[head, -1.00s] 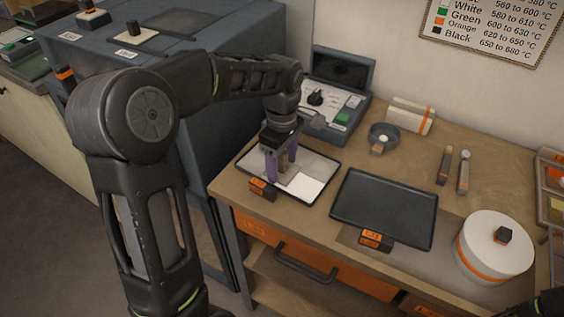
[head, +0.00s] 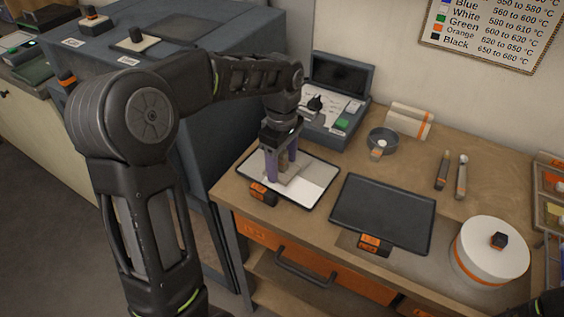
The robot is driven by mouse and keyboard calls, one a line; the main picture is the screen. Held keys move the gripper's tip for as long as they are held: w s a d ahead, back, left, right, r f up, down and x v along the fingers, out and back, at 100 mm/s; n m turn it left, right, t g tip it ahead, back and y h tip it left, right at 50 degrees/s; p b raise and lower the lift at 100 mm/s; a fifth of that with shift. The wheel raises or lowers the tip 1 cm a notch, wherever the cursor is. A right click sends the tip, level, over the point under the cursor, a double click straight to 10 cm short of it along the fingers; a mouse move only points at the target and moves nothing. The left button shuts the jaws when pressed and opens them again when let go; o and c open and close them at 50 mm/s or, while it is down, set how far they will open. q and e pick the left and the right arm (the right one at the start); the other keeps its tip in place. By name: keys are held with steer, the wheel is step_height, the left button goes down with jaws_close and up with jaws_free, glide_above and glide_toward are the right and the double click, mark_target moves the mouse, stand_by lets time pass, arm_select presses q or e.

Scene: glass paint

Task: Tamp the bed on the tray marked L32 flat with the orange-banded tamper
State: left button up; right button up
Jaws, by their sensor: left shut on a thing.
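My left gripper (head: 281,168), with purple fingers, is shut on a tan block-like tool, probably the tamper (head: 289,175). No orange band can be made out on it. It stands low over the middle of the left tray (head: 309,207), at or just above its pale bed (head: 318,172). Part of the bed is hidden behind the fingers and tool. An orange tag (head: 263,193) is at this tray's front edge; its text is too small to read. My right gripper is not in view.
An empty-looking dark tray (head: 383,213) with an orange tag (head: 374,245) lies to the right.

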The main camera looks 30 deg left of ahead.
mark_target(263, 168)
arm_select(q)
steer(key=shift+w+a+p, duration=0.15)
steer(key=shift+a+p, duration=0.4)
steer(key=shift+a, duration=2.55)
steer(key=shift+f+b, duration=0.55)
steer(key=shift+f, duration=0.25)
steer(key=shift+f, duration=0.35)
steer(key=shift+r+p, duration=0.75)
steer(key=shift+r, duration=0.45)
